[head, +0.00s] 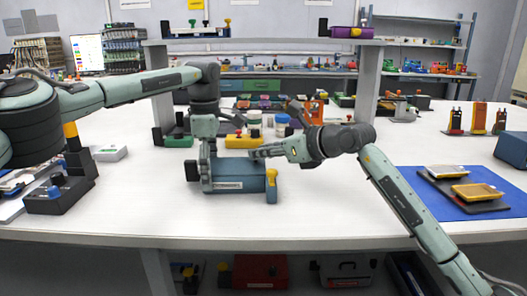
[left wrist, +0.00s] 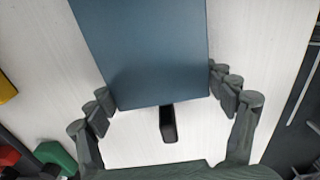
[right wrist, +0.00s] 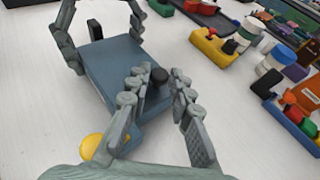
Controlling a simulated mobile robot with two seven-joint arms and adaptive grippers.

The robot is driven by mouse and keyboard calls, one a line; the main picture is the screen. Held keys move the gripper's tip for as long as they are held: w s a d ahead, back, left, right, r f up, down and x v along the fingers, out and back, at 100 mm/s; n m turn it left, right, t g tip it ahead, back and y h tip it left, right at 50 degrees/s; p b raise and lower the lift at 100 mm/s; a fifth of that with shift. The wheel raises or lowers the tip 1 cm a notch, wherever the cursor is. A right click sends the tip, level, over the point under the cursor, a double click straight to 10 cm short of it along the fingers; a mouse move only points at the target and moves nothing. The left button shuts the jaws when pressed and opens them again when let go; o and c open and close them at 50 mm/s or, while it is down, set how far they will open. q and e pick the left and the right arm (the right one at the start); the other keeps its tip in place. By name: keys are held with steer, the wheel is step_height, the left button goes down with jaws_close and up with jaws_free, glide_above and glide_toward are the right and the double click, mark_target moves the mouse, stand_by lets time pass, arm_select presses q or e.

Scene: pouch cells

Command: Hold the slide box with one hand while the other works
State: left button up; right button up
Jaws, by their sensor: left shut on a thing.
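The slide box (head: 240,170) is a blue-grey block on the white table, with a black handle (left wrist: 168,122) at its left end. A yellow-topped post (head: 272,177) stands at its right end; the yellow part also shows in the right wrist view (right wrist: 92,146). My left gripper (head: 207,180) reaches down over the left end and is shut on the box, a finger set on each side in the left wrist view (left wrist: 160,85). My right gripper (head: 258,153) is open above the box's right end. In the right wrist view a black knob (right wrist: 159,76) sits between its fingertips; contact is unclear.
Behind the box lie a yellow block (head: 242,141), a green block (head: 178,141) and several small jars. A blue mat (head: 445,205) with trays lies at right. A dark holder (head: 60,195) stands at left. The table's front is clear.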

jaws_close()
steer(key=d, duration=1.3)
steer(key=shift+s, duration=0.15)
steer(key=o, duration=0.8)
jaws_free()
steer(key=shift+a, duration=0.1)
steer(key=shift+o, duration=0.2)
